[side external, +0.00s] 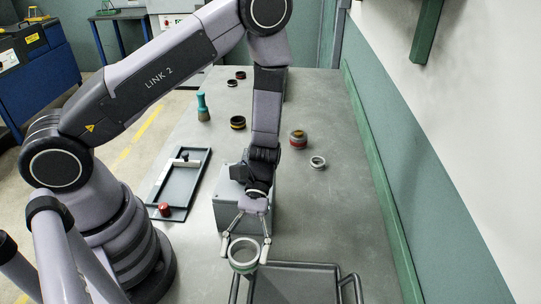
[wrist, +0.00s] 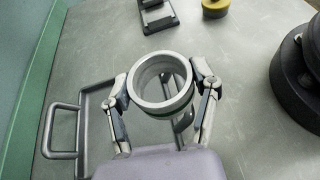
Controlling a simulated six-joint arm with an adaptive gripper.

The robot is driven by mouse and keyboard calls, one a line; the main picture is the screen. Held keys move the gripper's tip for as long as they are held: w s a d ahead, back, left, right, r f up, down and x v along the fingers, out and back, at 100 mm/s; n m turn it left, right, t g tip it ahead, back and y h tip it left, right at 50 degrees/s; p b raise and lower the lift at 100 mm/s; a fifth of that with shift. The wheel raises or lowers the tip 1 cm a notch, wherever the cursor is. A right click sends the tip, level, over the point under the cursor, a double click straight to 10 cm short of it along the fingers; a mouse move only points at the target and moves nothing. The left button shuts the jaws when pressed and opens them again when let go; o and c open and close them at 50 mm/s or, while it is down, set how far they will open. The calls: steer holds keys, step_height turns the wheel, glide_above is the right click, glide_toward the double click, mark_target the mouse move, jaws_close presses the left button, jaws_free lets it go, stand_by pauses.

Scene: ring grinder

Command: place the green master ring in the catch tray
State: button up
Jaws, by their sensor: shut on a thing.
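The green master ring (side external: 243,265) is a pale grey ring with a green band low on its side. It also shows in the wrist view (wrist: 161,83), where the green band is just visible under the rim. My gripper (side external: 245,248) is shut on the ring, one finger on each side, as the wrist view also shows (wrist: 162,86).
A grey block (side external: 229,200) stands behind my gripper. A dark shallow tray (side external: 178,187) with a red piece (side external: 165,209) lies to the left.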

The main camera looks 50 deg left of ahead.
steer(key=w+d+f, duration=0.2)
steer(key=w+d, duration=0.1)
steer(key=d, duration=0.1)
glide_above(295, 293)
step_height(295, 293, down, 6)
steer(key=shift+a+r, duration=0.1)
steer(key=shift+r, duration=0.1)
steer(key=shift+f, duration=1.7)
steer(key=o, duration=1.2)
steer(key=shift+f, duration=0.15)
steer(key=shift+o, duration=0.2)
